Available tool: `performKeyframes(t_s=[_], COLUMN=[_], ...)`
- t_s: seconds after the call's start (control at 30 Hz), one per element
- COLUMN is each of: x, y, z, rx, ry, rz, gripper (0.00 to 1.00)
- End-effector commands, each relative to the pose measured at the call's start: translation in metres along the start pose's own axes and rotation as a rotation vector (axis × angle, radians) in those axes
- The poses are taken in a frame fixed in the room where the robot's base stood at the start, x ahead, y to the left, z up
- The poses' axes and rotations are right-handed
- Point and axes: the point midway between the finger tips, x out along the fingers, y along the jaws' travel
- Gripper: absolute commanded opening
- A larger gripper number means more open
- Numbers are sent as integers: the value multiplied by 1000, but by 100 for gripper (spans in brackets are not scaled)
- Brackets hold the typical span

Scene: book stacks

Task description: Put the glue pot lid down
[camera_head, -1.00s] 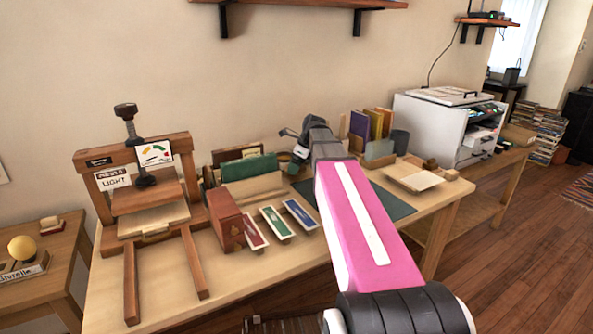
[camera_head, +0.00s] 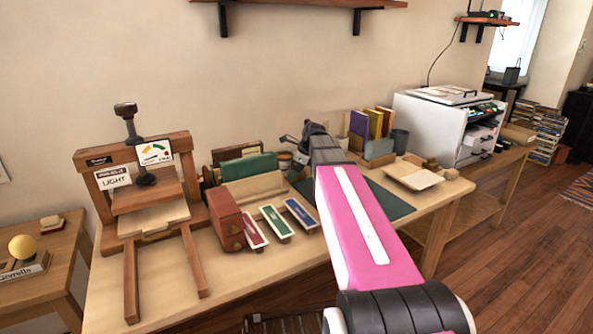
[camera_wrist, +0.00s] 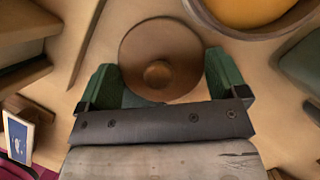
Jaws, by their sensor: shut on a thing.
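The glue pot lid (camera_wrist: 160,40) is a round brown disc with a small knob at its middle, in the upper middle of the wrist view. My gripper (camera_wrist: 165,78) has its green fingers on either side of the lid and is shut on it. The glue pot (camera_wrist: 290,22), with orange-yellow contents, is open at the top right, beside the lid and apart from it. In the camera_head view my gripper (camera_head: 290,139) is over the back of the workbench, and the lid cannot be made out there. The gap between the lid and the bench is hard to judge.
The workbench (camera_head: 165,285) holds a wooden press (camera_head: 125,205) at left, a reddish box (camera_head: 226,218), and several coloured labelled blocks (camera_head: 270,220) near the front. Upright books (camera_head: 248,167) stand left of my gripper. A dark green mat (camera_head: 395,205) lies right of my arm.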

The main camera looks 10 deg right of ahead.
Motion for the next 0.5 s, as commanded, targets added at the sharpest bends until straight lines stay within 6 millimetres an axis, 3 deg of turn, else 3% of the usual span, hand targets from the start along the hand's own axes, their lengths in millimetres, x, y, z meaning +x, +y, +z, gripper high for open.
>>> performKeyframes(t_s=[0.07,0.27,0.5], x=[6,7,-5], y=[1,2,2], z=[-4,-5,1], rx=[0,0,-2], ry=[13,15,13], rz=[0,1,1], gripper=[100,100,100])
